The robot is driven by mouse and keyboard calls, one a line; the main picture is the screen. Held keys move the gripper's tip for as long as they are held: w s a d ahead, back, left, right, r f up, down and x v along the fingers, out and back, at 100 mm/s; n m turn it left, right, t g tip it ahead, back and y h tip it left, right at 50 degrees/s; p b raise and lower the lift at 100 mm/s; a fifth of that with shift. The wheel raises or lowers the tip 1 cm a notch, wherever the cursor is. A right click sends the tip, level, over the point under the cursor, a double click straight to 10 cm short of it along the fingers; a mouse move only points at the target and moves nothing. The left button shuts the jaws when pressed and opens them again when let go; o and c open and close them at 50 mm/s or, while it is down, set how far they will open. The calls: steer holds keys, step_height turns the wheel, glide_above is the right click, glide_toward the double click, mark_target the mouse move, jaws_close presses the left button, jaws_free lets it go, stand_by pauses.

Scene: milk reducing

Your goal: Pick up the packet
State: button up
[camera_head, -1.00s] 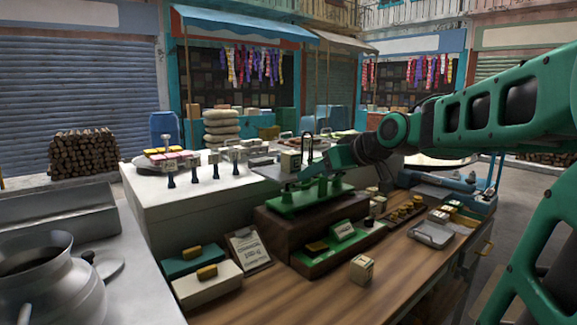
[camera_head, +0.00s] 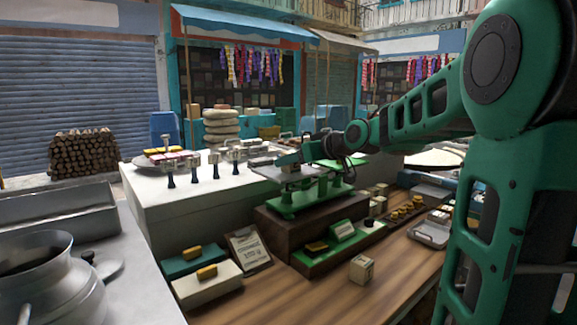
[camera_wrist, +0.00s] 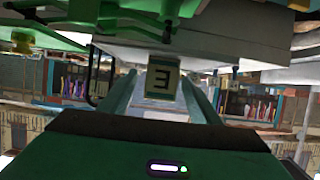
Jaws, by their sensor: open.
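A small cream packet with a dark marking on its face (camera_wrist: 162,83) shows in the wrist view, between and just beyond the two teal fingers of my gripper (camera_wrist: 159,95). Gaps show on both sides, so the fingers are apart and not pressing on it. In the head view my gripper (camera_head: 289,158) is beside the upper part of the green scale (camera_head: 312,196), and it hides the packet there or nearly so. A similar cream packet (camera_head: 362,269) stands alone on the wooden counter in front.
The green scale stands on a dark wooden block. Several small packets and brass weights (camera_head: 404,212) lie to its right, near a metal tray (camera_head: 431,233). A white counter (camera_head: 190,218) with several taps is at left. A metal pot (camera_head: 50,280) stands at front left.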

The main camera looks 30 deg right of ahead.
steer(key=shift+x, duration=0.9)
steer(key=c, duration=1.3)
